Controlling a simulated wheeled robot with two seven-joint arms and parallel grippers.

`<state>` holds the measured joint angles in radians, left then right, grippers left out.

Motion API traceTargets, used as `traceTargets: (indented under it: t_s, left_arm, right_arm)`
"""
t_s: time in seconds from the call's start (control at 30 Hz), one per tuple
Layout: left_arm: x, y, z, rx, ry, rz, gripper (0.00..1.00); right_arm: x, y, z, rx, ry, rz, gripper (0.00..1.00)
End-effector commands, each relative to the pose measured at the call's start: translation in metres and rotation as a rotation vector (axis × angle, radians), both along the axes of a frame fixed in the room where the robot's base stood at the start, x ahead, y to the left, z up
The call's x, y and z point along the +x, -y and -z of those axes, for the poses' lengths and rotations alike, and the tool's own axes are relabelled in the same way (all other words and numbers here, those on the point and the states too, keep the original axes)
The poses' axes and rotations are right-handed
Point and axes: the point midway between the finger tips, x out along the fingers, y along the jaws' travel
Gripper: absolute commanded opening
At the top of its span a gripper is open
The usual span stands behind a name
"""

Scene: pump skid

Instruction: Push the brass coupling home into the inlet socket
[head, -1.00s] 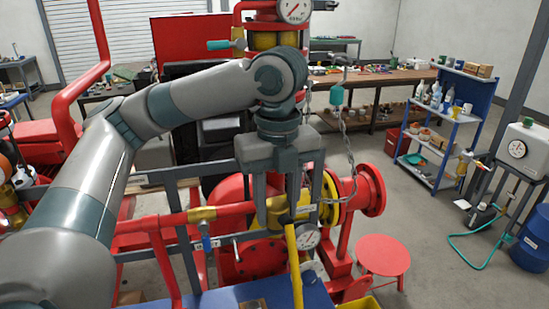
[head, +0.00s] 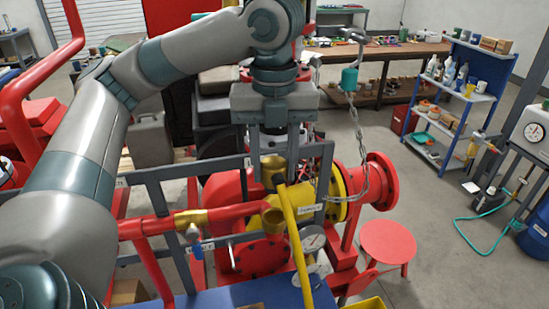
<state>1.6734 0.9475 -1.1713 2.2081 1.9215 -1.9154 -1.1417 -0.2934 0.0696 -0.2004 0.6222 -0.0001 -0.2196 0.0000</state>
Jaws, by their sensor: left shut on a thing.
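My left gripper (head: 273,158) comes down from above, its fingers shut on a brass coupling (head: 272,172). The coupling is held above the red pipe and the yellow pump parts. Below it a round brass fitting (head: 272,222), which looks like the inlet socket, sits near the end of the red pipe (head: 238,211). A gap shows between coupling and fitting; their depth relation is hard to tell. A yellow bar (head: 297,248) crosses in front of the fitting's right side. My right gripper is not in view.
A grey frame (head: 325,180) stands close right of my gripper, with a chain (head: 358,140) and a red flange (head: 381,181) beyond. A gauge (head: 312,238) sits below right. A brass valve (head: 191,218) with a blue handle is on the pipe. Open floor lies right of the red stool (head: 388,241).

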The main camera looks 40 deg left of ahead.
Motion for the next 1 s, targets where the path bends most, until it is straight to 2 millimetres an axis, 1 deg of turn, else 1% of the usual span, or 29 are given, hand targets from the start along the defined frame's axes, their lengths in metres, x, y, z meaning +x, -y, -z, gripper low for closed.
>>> traceTargets:
  t_s: [0.23,0.4,0.63,0.83,0.9,1.0]
  left_arm:
    - [0.0,0.0,0.0,-0.001,0.001,-0.001,0.1]
    - [0.0,0.0,0.003,0.0,0.0,-0.001,0.1]
    - [0.0,0.0,0.013,0.0,-0.001,-0.001,0.1]
    - [-0.001,0.0,0.028,-0.001,-0.001,-0.001,0.1]
    - [0.0,0.0,0.038,-0.001,0.001,-0.002,0.1]
    - [0.0,0.0,0.046,0.0,0.001,-0.002,0.1]
  right_arm:
    - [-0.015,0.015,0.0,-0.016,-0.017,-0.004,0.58]
    - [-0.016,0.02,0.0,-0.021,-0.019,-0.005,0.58]
    - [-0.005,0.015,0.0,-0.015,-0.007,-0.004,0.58]
    - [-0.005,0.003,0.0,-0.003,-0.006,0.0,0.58]
    - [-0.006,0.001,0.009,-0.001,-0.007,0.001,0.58]
    - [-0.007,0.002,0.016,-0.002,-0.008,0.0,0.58]
